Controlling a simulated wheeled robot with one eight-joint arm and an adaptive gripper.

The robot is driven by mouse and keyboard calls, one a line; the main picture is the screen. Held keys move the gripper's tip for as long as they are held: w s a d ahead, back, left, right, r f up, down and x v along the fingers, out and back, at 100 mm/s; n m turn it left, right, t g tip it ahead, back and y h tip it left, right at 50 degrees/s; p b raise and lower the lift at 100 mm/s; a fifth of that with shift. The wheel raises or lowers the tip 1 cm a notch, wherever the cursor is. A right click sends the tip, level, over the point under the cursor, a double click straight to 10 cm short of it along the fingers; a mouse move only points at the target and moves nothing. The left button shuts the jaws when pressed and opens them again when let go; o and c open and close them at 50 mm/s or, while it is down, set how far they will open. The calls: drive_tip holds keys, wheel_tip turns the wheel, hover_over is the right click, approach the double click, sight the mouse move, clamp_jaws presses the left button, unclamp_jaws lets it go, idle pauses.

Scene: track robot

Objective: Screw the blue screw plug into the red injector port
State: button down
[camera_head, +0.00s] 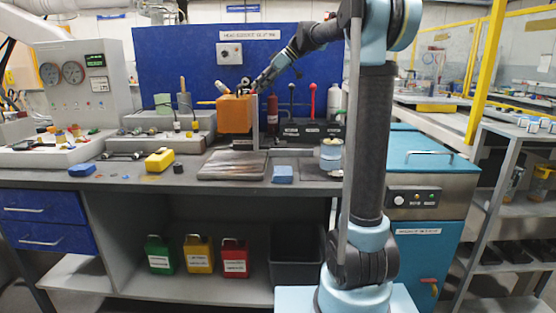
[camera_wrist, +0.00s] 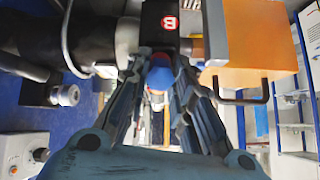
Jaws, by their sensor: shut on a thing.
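My gripper (camera_wrist: 161,75) is shut on a blue rounded thing, which looks like the blue screw plug (camera_wrist: 158,77), between its fingertips in the wrist view. A little red shows right beside the plug; I cannot tell whether this is the injector port or whether the plug touches it. In the head view my gripper (camera_head: 258,84) is beside the upper right of an orange block (camera_head: 234,115). The plug is too small to tell there. The orange block also shows in the wrist view (camera_wrist: 255,40), to the right of the fingers.
A black part with a red B mark (camera_wrist: 169,22) is just beyond the fingertips. A gauge panel (camera_head: 82,82) stands at the left of the bench. A yellow block (camera_head: 159,160) and a blue block (camera_head: 283,174) lie near the front edge. Several levers stand at the back.

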drive_tip(key=m, duration=0.4)
drive_tip(key=shift+f, duration=0.1)
drive_tip(key=shift+m, duration=0.4)
drive_tip(key=m, duration=0.9)
drive_tip(key=shift+m, duration=1.1)
